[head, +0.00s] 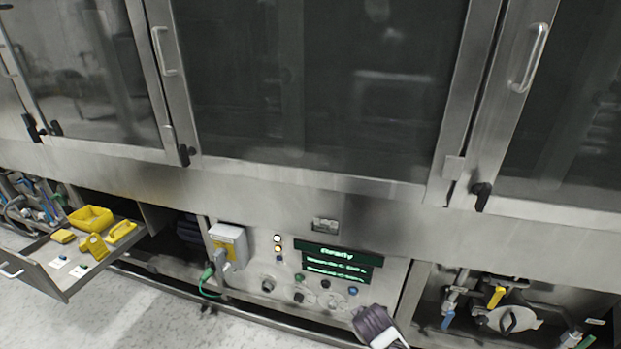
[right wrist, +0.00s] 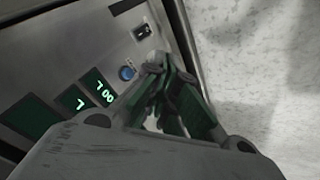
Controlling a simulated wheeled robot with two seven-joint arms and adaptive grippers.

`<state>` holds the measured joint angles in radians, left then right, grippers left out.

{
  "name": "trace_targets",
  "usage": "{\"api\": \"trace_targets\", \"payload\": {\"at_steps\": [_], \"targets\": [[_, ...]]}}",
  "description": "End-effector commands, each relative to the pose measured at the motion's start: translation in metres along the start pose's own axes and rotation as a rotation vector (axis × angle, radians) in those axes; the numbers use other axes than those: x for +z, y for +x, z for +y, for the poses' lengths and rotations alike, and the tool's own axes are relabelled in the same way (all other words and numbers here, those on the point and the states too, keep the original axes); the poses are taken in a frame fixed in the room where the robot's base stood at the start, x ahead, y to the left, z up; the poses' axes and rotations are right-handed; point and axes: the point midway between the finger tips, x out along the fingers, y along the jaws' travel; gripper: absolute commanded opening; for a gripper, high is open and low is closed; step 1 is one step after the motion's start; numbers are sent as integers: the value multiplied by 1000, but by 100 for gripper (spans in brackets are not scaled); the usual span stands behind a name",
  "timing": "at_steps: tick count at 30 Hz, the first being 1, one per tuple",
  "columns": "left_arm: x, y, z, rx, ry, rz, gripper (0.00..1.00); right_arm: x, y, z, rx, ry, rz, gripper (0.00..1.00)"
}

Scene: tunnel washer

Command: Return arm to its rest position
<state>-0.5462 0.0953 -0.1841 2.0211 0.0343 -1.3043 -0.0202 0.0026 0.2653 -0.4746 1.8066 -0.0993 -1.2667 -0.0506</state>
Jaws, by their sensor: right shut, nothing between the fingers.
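My right gripper (head: 368,318) shows at the bottom of the head view, in front of the lower right part of the washer's control panel (head: 386,292). In the right wrist view my right gripper (right wrist: 156,64) is shut with nothing in it. Its tips are beside a blue button (right wrist: 127,73); I cannot tell whether they touch the panel. The blue button (head: 352,290) also shows in the head view, just above the gripper. Most of my right arm is out of view. My left gripper is not in view.
The panel has a green-lit display (head: 337,254) whose top line reads "Ready". A plug with a green cable (head: 208,272) sits at its left. An open drawer (head: 72,290) with yellow items juts out at left. Pipes and valves (head: 500,310) fill the right bay. Floor is clear in front.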

Motion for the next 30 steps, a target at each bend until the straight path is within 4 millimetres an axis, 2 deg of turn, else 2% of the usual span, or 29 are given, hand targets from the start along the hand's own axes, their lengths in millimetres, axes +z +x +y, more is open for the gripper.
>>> {"api": "trace_targets", "payload": {"at_steps": [3,11,20,24,30], "targets": [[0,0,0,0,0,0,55,10,-13,-8,-62,108,-4,0],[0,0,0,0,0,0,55,42,-31,-24,-161,243,-22,0],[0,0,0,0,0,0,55,105,-36,-45,-212,356,-99,0],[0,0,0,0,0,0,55,142,-33,-64,-235,386,-159,0],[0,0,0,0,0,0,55,175,-34,-90,-266,401,-218,0]]}}
